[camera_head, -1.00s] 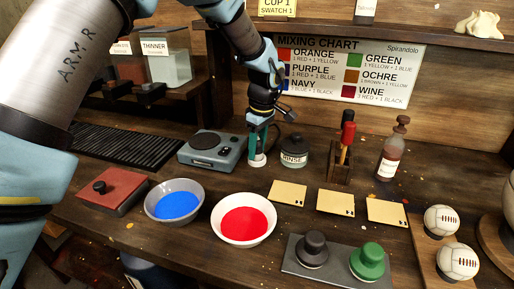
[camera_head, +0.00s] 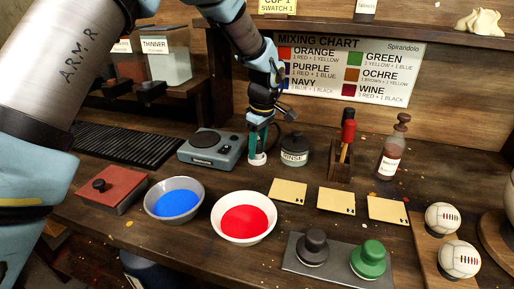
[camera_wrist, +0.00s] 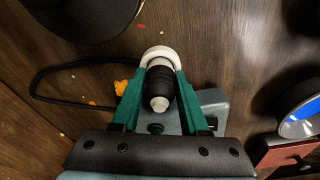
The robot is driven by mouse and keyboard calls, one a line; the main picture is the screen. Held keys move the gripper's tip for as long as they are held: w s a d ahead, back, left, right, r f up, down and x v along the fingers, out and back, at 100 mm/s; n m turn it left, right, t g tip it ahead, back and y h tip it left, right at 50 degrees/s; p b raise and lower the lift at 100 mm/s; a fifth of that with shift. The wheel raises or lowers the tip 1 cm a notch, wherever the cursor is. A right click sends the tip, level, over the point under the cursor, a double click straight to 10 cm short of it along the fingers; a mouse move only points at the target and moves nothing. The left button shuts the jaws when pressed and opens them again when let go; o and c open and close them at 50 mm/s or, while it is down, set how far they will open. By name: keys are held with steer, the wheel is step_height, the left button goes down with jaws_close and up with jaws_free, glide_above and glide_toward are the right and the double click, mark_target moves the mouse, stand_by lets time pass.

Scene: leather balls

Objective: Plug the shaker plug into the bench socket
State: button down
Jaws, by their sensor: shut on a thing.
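A black cable (camera_wrist: 38,75) loops beside the plug. Part of the shaker (camera_wrist: 213,99) shows behind the fingers.
The rinse jar (camera_head: 295,152) stands close on the right of my gripper. A brush holder (camera_head: 341,170) and a corked bottle (camera_head: 389,160) are further right. Blue (camera_head: 174,203) and red (camera_head: 244,221) paint bowls stand in front. The mixing chart (camera_head: 350,70) is behind.

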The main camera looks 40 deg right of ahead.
steer(key=shift+s+a+f, duration=0.1)
steer(key=shift+f, duration=0.4)
steer(key=shift+a+f, duration=0.1)
steer(key=shift+f, duration=0.15)
steer(key=shift+r, duration=0.5)
steer(key=shift+r, duration=0.25)
steer(key=shift+r+p, duration=0.1)
steer(key=shift+p, duration=0.2)
steer(key=shift+d+r, duration=0.2)
steer(key=shift+d, duration=0.1)
steer(key=shift+a+f, duration=0.1)
steer(key=shift+f, duration=0.2)
stand_by(1.0)
